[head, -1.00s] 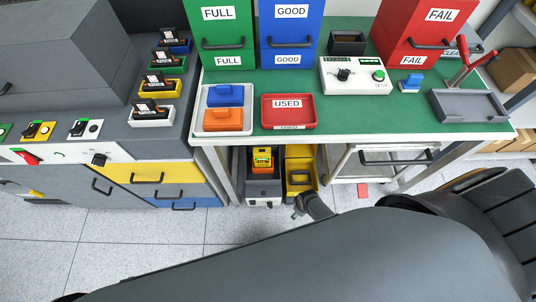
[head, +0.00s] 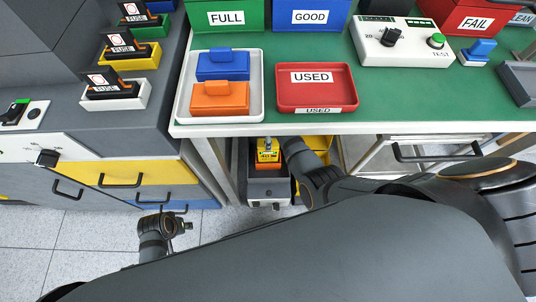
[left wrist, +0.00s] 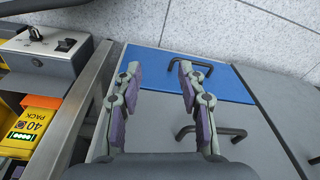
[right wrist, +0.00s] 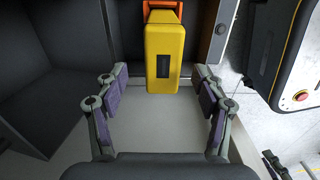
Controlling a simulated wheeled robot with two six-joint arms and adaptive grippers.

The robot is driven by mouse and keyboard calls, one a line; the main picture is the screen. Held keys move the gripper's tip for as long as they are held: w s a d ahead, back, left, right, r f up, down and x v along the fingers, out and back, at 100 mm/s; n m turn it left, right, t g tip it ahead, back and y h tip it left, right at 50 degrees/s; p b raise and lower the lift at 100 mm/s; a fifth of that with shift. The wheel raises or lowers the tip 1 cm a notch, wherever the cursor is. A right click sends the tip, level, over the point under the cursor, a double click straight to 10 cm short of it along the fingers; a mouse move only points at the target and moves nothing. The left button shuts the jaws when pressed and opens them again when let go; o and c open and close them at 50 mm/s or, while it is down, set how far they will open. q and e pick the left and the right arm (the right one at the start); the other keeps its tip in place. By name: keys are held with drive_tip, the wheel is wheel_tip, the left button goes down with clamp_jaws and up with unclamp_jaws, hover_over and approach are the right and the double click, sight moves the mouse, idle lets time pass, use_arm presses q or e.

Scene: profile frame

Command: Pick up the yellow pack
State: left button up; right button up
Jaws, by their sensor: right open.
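The yellow pack (head: 267,156) stands in a grey unit with an orange surround, under the green bench. In the left wrist view the pack (left wrist: 40,118) lies at the lower left, with "40 PACK" lettering. In the right wrist view a yellow body with a dark panel, apparently the pack (right wrist: 164,60), appears between the fingers of my right gripper (right wrist: 160,72). That gripper is open, with a gap on both sides. It is largely hidden under the bench edge in the head view. My left gripper (left wrist: 160,72) is open and empty in front of the drawers.
The bench (head: 380,113) overhangs the grey unit (head: 268,190). A bench leg (head: 216,165) stands left of it, and a yellow bin (head: 318,142) is partly hidden behind my right arm. Drawers with black handles (head: 120,180) are at left. Floor (head: 90,230) is open at lower left.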

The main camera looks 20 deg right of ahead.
sight(268, 153)
drive_tip(key=shift+f, duration=0.3)
drive_tip(key=f+b, duration=0.3)
drive_tip(key=f, duration=0.2)
drive_tip(key=shift+s+f, duration=0.15)
drive_tip(key=shift+s, duration=0.05)
use_arm(q)
wheel_tip(268, 153, up, 8)
drive_tip(key=d, duration=0.2)
drive_tip(key=shift+s+f+h, duration=0.2)
drive_tip(key=shift+h, duration=0.1)
use_arm(e)
clamp_jaws()
